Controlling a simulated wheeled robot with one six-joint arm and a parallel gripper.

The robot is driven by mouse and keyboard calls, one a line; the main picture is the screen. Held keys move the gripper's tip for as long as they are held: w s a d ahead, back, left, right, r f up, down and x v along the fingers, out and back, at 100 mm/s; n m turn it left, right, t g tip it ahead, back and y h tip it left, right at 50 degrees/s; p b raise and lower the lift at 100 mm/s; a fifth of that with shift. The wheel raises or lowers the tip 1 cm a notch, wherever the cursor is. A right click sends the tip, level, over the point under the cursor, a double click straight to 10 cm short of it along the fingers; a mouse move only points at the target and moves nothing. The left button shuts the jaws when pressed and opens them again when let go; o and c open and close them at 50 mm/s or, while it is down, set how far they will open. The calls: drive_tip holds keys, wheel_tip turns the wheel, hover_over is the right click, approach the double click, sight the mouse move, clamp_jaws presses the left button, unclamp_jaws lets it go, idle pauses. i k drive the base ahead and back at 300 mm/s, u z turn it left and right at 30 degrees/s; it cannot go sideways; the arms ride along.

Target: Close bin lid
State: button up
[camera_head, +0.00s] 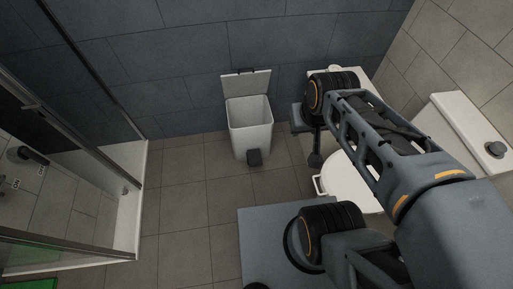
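A white bin (250,128) stands upright on the tiled floor against the dark wall, in the upper middle of the view. Its lid (246,85) is raised and leans back toward the wall, so the bin's mouth is open. A dark pedal (254,158) shows at the front of its foot. My arm reaches in from the right and bends down to the right of the bin. The dark end that seems to be my gripper (315,159) hangs apart from the bin. Its fingers are too small and dark to read.
A glass shower enclosure (85,80) with a white tray (130,205) stands on the left. A white toilet (345,184) is partly hidden under my arm, its cistern (460,125) at the right. The floor left of and before the bin is clear.

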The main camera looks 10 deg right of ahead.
sight(234, 85)
drive_tip(key=u, duration=0.35)
drive_tip(key=k, duration=0.8)
drive_tip(key=u, duration=0.55)
drive_tip(key=i, duration=0.45)
drive_tip(key=u, duration=0.05)
